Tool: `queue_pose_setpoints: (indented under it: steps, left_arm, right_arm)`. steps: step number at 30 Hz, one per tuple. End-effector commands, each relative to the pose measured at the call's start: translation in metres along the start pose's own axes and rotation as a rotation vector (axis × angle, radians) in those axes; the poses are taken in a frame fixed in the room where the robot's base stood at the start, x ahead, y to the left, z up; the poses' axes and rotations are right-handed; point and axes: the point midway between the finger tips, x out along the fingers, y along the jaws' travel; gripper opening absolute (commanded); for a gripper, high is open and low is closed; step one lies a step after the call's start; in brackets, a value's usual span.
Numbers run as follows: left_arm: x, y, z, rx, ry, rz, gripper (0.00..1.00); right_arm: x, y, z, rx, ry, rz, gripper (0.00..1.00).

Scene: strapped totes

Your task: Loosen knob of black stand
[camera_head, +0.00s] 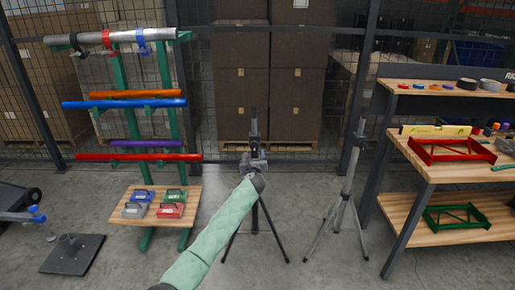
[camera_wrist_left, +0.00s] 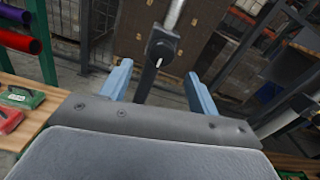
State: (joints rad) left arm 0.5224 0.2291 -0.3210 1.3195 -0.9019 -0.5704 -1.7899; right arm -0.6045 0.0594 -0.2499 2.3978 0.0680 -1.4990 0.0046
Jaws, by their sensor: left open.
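The black stand (camera_head: 266,222) stands upright on its tripod legs in the middle of the head view. My left arm reaches to it, and my left gripper (camera_head: 253,160) is at its upper part, hiding some of the pole. In the left wrist view the stand's black knob and collar (camera_wrist_left: 163,45) sit just beyond the open fingers of my left gripper (camera_wrist_left: 160,84). A light tube (camera_wrist_left: 175,13) rises from the collar and a black pole runs below. The fingers are apart with nothing held; I see no contact with the knob. My right gripper is not in view.
A grey stand (camera_head: 347,190) is right of the black one. A green rack (camera_head: 168,80) with coloured tubes and a shelf of small cases is at left. A wooden workbench (camera_head: 440,165) with red and green frames is at right. Wire mesh fencing and boxes are behind.

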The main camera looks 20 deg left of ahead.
Motion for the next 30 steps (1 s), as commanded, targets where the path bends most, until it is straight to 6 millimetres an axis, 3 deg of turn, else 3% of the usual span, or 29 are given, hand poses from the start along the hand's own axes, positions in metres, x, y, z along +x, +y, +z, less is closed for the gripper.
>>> queue_pose_setpoints:
  steps: [8, 21, 30]
  left_arm:
    - [0.003, -0.003, 0.001, 0.146, -0.004, -0.013, 0.61]
    - [0.059, -0.004, 0.000, 0.144, -0.002, -0.011, 0.61]
    - [0.077, -0.004, 0.001, 0.144, -0.003, -0.012, 0.61]
  right_arm:
    - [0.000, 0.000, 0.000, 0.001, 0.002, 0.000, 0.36]
    - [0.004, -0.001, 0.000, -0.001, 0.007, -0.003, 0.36]
    - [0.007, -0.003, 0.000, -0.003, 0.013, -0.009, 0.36]
